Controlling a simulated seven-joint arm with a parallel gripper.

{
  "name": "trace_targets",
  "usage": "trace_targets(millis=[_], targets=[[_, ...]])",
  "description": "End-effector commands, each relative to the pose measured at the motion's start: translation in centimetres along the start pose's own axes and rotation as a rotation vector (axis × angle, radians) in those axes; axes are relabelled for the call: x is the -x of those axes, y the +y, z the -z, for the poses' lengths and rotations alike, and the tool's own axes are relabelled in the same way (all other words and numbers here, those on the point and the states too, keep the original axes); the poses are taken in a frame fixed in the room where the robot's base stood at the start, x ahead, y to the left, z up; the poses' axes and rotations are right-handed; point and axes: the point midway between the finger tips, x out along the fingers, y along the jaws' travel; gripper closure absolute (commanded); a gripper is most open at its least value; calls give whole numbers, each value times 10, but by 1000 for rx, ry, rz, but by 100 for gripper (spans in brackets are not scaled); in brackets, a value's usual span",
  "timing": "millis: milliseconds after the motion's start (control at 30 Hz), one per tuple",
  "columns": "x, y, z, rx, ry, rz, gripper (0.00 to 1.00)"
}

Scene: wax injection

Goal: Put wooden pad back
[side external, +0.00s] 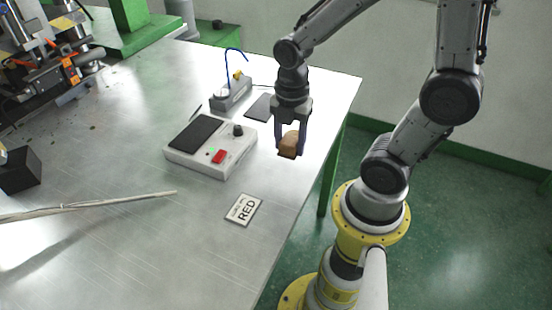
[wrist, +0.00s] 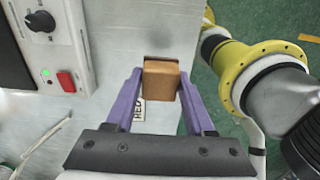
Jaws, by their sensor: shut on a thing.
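The wooden pad is a small brown block (side external: 291,141) in the side external view. My gripper (side external: 290,146) is shut on it, one finger on each side, and holds it near the right edge of the table. In the wrist view the block (wrist: 160,82) sits between the two purple fingers (wrist: 161,88). A thin dark edge shows along its top there. Whether its underside touches the table is hard to tell.
A white control box (side external: 211,146) with a dark panel, knob and red button stands left of my gripper. A flat dark plate (side external: 262,107) lies behind it. A RED label card (side external: 244,210) lies in front. A small stand with a blue wire (side external: 232,94) is at the back.

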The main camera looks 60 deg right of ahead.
Motion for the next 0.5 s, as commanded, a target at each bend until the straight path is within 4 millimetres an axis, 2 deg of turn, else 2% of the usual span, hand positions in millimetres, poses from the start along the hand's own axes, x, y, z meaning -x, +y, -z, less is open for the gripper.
trace_targets(millis=[33, 133, 400, 500], targets=[[-11, 6, -1, 0, 1, 9, 100], [-25, 19, -3, 0, 1, 6, 100], [-43, 34, -5, 0, 0, 2, 100], [-56, 36, -6, 0, 1, 6, 100]])
